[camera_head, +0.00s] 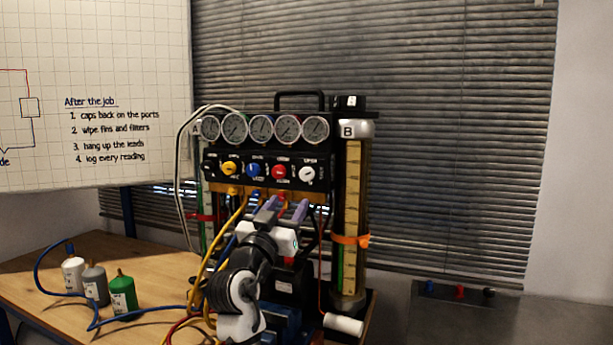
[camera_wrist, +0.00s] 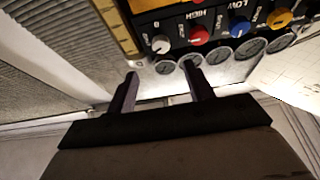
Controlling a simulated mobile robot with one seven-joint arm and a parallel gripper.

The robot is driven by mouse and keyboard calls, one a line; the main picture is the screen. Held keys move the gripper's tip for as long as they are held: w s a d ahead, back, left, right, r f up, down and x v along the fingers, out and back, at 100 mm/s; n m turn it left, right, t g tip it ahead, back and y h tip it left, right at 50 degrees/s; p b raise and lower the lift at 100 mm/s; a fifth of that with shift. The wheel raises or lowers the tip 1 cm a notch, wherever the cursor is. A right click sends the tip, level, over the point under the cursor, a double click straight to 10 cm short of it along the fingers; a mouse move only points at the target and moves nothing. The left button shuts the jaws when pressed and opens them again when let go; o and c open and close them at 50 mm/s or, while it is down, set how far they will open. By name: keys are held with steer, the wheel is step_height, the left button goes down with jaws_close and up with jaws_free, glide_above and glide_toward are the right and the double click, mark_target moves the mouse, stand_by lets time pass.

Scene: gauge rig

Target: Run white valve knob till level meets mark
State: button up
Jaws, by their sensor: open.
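The white valve knob (camera_head: 307,174) is at the right end of the knob row on the rig's black panel. In the wrist view the white knob (camera_wrist: 161,44) lies beyond the fingertips, roughly between them in the picture, untouched. My gripper (camera_head: 285,207) is open and empty, below the panel and left of the white knob in the head view; its two fingers also show in the wrist view (camera_wrist: 160,73). Sight column B (camera_head: 353,185) stands right of the panel with a yellow scale and an orange band (camera_head: 350,239) around it. I cannot make out its liquid level clearly.
Red (camera_head: 280,171), blue (camera_head: 254,170) and yellow (camera_head: 230,168) knobs sit left of the white one, under several round gauges (camera_head: 262,128). Hoses (camera_head: 225,245) hang before the rig. Bottles (camera_head: 96,284) stand on the wooden bench at left.

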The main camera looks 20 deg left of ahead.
mark_target(305, 175)
steer(key=p+x, duration=0.4)
steer(key=x, duration=0.8)
steer(key=shift+a+r, duration=0.15)
steer(key=c, duration=1)
steer(key=shift+o, duration=0.2)
steer(key=shift+f+m+b, duration=0.3)
steer(key=shift+m+b, duration=0.3)
steer(key=shift+b, duration=0.65)
steer(key=m+h+b, duration=0.1)
steer(key=m+b, duration=0.1)
steer(key=shift+h+b, duration=0.3)
steer(key=m+h+b, duration=0.1)
steer(key=m+b, duration=0.1)
steer(key=shift+m+g, duration=0.3)
steer(key=shift+r+m+h, duration=0.25)
steer(key=shift+m+h, duration=0.35)
steer(key=shift+m, duration=0.4)
